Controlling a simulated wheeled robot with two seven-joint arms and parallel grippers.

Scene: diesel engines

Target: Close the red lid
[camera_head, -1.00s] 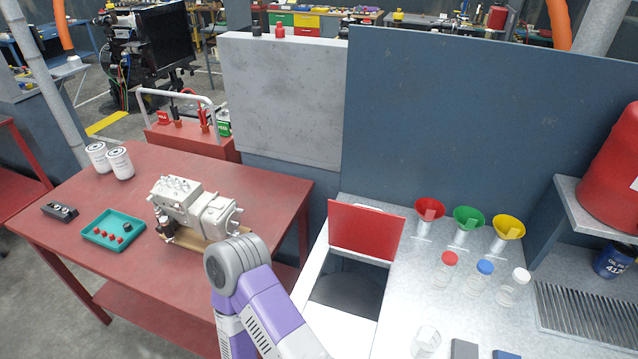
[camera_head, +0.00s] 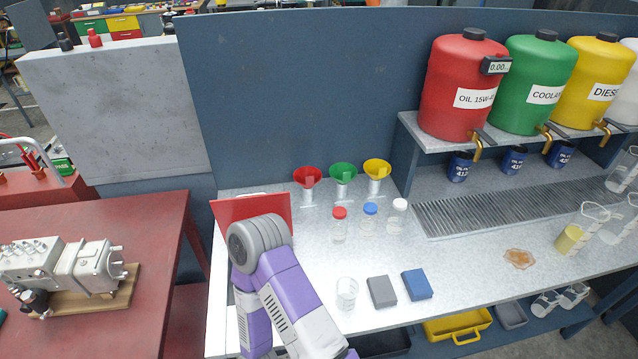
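The red lid (camera_head: 231,209) stands raised at the left end of the grey workbench. My purple and grey arm crosses in front of it and hides its lower right part and the opening below it. The arm's rounded grey joint (camera_head: 258,243) overlaps the lid in the picture; I cannot tell whether they touch. No gripper fingers show in this view. I cannot see either gripper.
Red (camera_head: 307,178), green (camera_head: 343,175) and yellow funnels (camera_head: 377,169) stand behind three capped bottles. A clear beaker (camera_head: 346,293) and grey (camera_head: 382,290) and blue blocks (camera_head: 416,284) lie near the front. A red table (camera_head: 150,230) with an engine part (camera_head: 65,265) is at left.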

